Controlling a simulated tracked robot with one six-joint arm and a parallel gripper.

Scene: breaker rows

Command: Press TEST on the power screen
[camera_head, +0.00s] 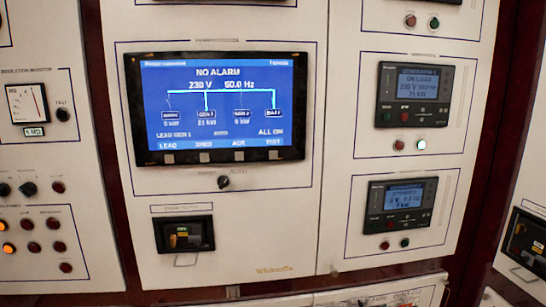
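The power screen (222,107) is a blue display in a black bezel on the cream panel, left of the picture's middle. It reads NO ALARM, 230 V and 50.0 Hz, with a bus line diagram below. Its bottom row reads LEAD, a blurred word like SPEED, ACK and TEST. The grey TEST button (274,154) sits in the bezel under the word TEST, the rightmost of the row. Nothing covers it. My gripper is not in view.
A black selector knob (224,182) sits under the screen, and a breaker (184,234) below it. Two generator controllers (414,95) (401,205) are on the right panel. An analog meter (27,103) and several indicator lamps are at left. No obstacle shows before the screen.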

